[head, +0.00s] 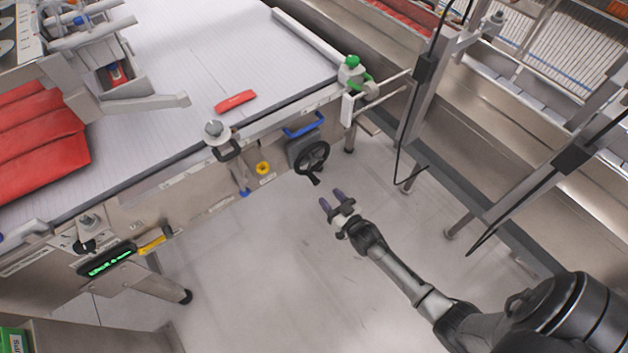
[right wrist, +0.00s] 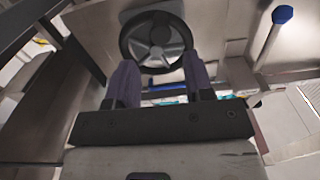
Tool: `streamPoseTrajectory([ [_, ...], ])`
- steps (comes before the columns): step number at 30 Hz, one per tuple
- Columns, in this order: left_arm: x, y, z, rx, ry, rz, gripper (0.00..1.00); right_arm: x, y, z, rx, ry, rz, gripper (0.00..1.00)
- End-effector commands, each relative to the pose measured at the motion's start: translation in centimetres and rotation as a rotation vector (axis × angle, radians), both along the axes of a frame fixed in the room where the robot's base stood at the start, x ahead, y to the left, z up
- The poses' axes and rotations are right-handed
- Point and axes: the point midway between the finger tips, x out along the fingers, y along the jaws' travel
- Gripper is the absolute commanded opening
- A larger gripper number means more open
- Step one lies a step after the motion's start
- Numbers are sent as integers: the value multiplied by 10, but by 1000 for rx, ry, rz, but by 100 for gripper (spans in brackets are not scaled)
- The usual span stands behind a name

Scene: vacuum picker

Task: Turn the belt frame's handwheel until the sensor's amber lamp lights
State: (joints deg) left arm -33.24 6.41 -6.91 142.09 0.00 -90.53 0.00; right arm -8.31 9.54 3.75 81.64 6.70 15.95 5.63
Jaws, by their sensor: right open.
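The black handwheel (head: 312,157) is on the side of the belt frame (head: 215,190), below a blue handle, with its crank knob at the lower right. My right gripper (head: 331,200) is open and empty, a little below and right of the wheel and apart from it. In the right wrist view the handwheel (right wrist: 157,40) shows ahead, between and beyond the purple fingers (right wrist: 161,72). I cannot make out a lit amber lamp; I cannot tell which fitting is the sensor. My left gripper is not in view.
A red packet (head: 235,101) lies on the white belt (head: 220,55). A green-topped fitting (head: 352,72) stands at the belt corner. A yellow round fitting (head: 263,168) is left of the wheel. A green-lit display (head: 107,262) is at lower left. Metal posts stand right; the floor between is clear.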

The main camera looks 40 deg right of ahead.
Motion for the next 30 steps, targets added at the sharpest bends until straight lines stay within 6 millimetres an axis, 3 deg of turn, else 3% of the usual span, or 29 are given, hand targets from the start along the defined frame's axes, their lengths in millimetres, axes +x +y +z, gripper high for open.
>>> streamPoseTrajectory([
  [6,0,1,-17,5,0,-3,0,42,-3,-2,1,-3,0,48],
  [15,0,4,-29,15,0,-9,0,80,-6,-1,1,-1,1,48],
  [30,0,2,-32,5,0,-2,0,92,-7,0,2,1,0,48],
])
